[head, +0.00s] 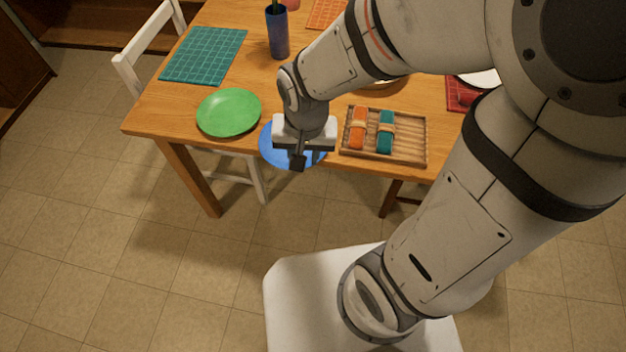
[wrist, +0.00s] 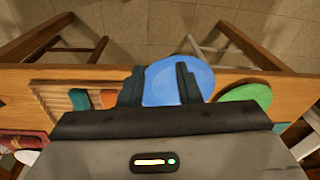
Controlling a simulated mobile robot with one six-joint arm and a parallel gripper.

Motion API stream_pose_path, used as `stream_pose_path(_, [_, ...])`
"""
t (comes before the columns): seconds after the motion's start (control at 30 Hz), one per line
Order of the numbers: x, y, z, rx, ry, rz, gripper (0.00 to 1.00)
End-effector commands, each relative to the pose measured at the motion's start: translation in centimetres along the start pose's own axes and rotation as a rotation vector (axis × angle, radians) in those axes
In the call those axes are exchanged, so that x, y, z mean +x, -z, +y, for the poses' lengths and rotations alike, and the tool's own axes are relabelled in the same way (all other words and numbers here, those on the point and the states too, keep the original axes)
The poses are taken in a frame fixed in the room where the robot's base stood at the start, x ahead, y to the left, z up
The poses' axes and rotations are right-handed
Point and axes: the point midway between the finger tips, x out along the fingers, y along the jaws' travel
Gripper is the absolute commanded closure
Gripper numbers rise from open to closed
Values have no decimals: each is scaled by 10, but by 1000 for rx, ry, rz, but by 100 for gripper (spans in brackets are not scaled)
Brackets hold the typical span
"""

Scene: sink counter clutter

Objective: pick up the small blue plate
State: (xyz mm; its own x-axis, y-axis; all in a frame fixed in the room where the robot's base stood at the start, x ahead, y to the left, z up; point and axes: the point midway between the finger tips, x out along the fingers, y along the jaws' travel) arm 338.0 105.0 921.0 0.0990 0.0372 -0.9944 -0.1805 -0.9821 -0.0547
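The small blue plate (head: 274,150) lies at the table's front edge, its rim seeming to reach slightly past the edge. My gripper (head: 299,160) is over it in the head view and hides much of its middle and right side. In the wrist view the blue plate (wrist: 160,84) shows between and beyond the fingers. My gripper (wrist: 160,86) is open there, its two dark fingers apart. The right finger crosses in front of the plate and the left is near its left rim. I cannot tell whether the fingers touch it.
A green plate (head: 229,112) lies just left of the blue plate. A slatted wooden tray (head: 410,149) with orange and teal bundles is close on the right. A teal mat (head: 204,55) and a blue vase (head: 278,34) are farther back. A white chair (head: 150,40) stands at left.

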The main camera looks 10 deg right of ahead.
Motion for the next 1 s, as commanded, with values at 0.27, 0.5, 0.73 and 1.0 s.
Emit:
stream_pose_path(0.27, [-88, 6, 79, -128, -8, 101, 69])
stream_pose_path(0.5, [-114, -4, 104, -186, -27, 126, 69])
stream_pose_path(0.73, [-115, -4, 105, -193, -28, 127, 69])
stream_pose_path(1.0, [-115, -4, 105, -192, -28, 127, 69])
